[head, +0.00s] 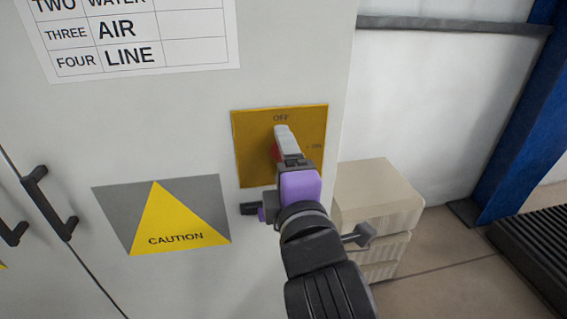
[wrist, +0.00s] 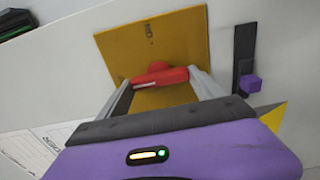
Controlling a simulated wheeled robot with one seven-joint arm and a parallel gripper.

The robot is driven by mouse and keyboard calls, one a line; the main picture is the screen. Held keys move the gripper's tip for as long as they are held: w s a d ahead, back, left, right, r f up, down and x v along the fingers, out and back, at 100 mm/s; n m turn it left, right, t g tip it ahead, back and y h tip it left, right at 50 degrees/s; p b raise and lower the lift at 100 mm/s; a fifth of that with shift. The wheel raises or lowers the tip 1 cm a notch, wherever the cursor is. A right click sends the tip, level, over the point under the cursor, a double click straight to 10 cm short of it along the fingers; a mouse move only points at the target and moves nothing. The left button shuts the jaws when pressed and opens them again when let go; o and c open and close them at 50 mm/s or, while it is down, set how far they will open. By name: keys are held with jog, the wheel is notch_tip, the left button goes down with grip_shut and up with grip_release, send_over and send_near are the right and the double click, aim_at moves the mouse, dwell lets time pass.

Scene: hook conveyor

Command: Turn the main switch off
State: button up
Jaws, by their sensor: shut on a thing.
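The main switch is a red handle (wrist: 172,77) on a square orange-yellow plate (head: 252,147) on the grey cabinet front. OFF is printed at the plate's top and ON at its right in the head view. My gripper (head: 283,140) reaches the plate from below right and hides most of the handle, with a bit of red showing beside the fingers. In the wrist view my gripper's two grey fingers are shut on the handle's two ends. A pale stripe shows on the handle's left half there, and a small label shows at the plate's top edge.
A grey panel with a yellow CAUTION triangle (head: 172,218) is left of my arm. A small black latch with a purple knob (wrist: 250,84) sits below the plate. Beige boxes (head: 375,195) stand right of the cabinet. Black door handles (head: 48,200) stick out at left.

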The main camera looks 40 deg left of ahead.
jog(key=shift+f, duration=0.1)
dwell(0.4)
jog(key=o, duration=1.4)
jog(key=shift+c, duration=0.2)
jog(key=shift+s+d, duration=0.1)
jog(key=b+v, duration=0.1)
jog(key=v, duration=0.6)
jog(key=shift+s+d, duration=0.15)
jog(key=shift+s, duration=0.1)
